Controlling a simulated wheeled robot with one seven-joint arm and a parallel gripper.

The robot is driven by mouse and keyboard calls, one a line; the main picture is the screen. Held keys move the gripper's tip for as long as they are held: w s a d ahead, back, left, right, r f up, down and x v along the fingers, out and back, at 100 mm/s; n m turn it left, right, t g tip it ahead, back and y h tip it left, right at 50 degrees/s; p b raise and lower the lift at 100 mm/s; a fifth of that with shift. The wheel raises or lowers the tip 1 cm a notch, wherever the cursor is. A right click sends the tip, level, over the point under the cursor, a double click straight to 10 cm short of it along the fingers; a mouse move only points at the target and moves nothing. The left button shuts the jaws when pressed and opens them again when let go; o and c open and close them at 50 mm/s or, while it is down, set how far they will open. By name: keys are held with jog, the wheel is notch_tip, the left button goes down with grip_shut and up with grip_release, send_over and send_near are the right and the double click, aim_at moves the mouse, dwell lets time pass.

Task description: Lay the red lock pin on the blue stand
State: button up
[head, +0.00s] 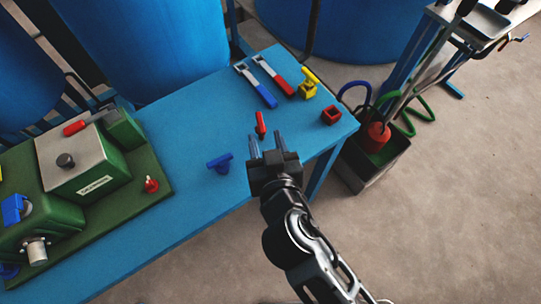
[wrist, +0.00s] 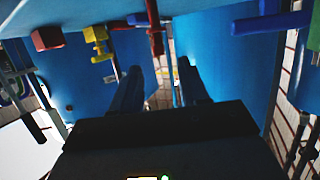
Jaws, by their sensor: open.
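The red lock pin (head: 260,124) is a slim red piece near the middle of the blue table, just beyond my fingertips. It also shows in the wrist view (wrist: 155,32), where the scene appears upside down, above the gap between my fingers. A blue T-shaped piece (head: 220,162), which looks like the blue stand, is on the table left of my gripper. It shows at the upper right of the wrist view (wrist: 271,21). My gripper (head: 264,143) is open, with nothing seen between its fingers. Whether the fingertips touch the pin cannot be told.
The blue table (head: 190,206) also carries a green machine (head: 88,176), a small red knob (head: 151,184), blue-handled (head: 262,95) and red-handled tools (head: 280,84), a yellow piece (head: 307,84) and a hollow red block (head: 331,115). Large blue tanks (head: 145,45) stand behind.

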jog(key=s+d+g, duration=0.1)
jog(key=s+d, duration=1.3)
jog(key=s, duration=0.3)
jog(key=s+d+r+m+h, duration=0.1)
jog(key=s+d+r, duration=0.3)
jog(key=s+r, duration=0.1)
jog(key=s+d+r+m+t+h, duration=0.1)
jog(key=s+d+r, duration=0.3)
jog(key=s+r, duration=0.2)
jog(key=shift+s+d+h, duration=0.15)
jog(key=shift+s+h, duration=0.25)
jog(key=shift+s, duration=0.8)
